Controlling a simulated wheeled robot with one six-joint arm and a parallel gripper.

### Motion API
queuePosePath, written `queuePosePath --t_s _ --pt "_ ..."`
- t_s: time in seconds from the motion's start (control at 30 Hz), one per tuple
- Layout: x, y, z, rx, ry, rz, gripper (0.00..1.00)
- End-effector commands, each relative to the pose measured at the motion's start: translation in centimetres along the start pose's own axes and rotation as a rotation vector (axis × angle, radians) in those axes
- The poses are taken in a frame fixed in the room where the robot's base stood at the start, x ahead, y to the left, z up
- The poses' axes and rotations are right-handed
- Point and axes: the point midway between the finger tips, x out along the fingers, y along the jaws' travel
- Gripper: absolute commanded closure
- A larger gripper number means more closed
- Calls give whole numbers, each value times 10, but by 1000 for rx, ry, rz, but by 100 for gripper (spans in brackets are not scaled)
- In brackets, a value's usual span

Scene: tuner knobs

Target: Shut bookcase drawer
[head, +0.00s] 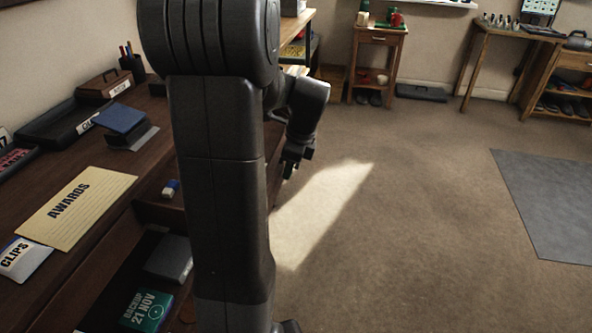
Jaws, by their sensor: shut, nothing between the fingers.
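My gripper (291,168) hangs low, right of the arm's column, above the carpet beside the dark wooden furniture; its fingers are small in view and look shut and empty. The dark wooden unit (105,210) runs along the left. I cannot tell whether this is the bookcase drawer. A lighter wooden shelf unit (297,27) stands behind my arm, mostly hidden.
On the unit's top lie an AWARDS folder (77,207), a CLIPS packet (22,258), a blue-topped object (121,119) and a pen cup (132,64). A small side table (378,41) stands at the back.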

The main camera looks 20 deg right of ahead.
Motion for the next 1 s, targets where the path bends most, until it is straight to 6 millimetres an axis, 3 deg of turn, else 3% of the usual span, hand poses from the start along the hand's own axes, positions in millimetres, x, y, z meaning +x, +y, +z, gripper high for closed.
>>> queuePosePath --t_s 0.37,0.57,0.77,1.0 --pt "0 0 2 0 0 0 100" --pt "1 1 15 -4 0 3 100" --pt "8 1 51 -7 1 5 100" --pt "23 2 115 -8 1 5 100"
